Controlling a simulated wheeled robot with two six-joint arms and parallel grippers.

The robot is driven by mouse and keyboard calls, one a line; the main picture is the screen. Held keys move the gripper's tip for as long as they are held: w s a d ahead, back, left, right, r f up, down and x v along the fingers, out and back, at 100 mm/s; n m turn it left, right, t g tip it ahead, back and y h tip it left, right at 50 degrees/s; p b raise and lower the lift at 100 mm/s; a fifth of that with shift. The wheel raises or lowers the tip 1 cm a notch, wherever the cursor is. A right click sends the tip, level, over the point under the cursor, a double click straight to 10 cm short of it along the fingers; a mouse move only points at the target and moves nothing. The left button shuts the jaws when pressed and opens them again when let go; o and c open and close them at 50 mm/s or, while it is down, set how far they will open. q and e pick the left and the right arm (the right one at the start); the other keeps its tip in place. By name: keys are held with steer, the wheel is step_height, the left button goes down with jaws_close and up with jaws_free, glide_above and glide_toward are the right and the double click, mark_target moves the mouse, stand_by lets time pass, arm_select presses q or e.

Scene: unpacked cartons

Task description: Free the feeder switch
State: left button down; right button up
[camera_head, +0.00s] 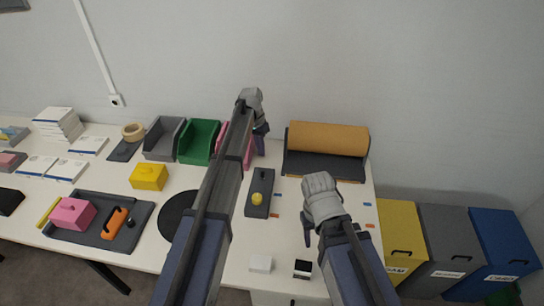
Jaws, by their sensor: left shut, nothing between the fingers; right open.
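A dark grey box (262,180) with a round yellow knob (257,199) lies on the white table between my two arms; it looks like the feeder switch. I cannot tell whether the yellow piece is part of it or rests on it. My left gripper (260,145) is shut and empty, beyond the box's far end, in front of the pink bin (248,156). My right gripper (308,238) is open and empty, to the right of the box and nearer the front. Neither gripper appears to touch the box. My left arm hides part of the table to its left.
A brown roll (328,137) on a dark holder stands at the back right. Green (198,142) and grey (163,138) bins stand behind a black disc (178,215). A grey tray (140,222) lies left. A white block (261,263) and a black-and-white block (302,269) sit at the front.

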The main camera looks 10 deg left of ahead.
mark_target(266, 174)
arm_select(q)
steer(key=shift+w+a+r, duration=0.1)
steer(key=shift+w+r, duration=0.05)
steer(key=shift+w, duration=0.35)
arm_select(e)
steer(key=shift+w, duration=0.1)
steer(key=shift+d, duration=0.1)
arm_select(q)
steer(key=f+b, duration=0.3)
steer(key=d+f+b, duration=0.1)
steer(key=f+b, duration=0.6)
steer(key=shift+s+d, duration=0.15)
steer(key=shift+s, duration=0.1)
arm_select(e)
step_height(266, 174, down, 10)
steer(key=shift+r, duration=0.1)
arm_select(q)
steer(key=shift+s, duration=0.1)
steer(key=shift+s+r+t, duration=0.1)
steer(key=shift+t, duration=0.3)
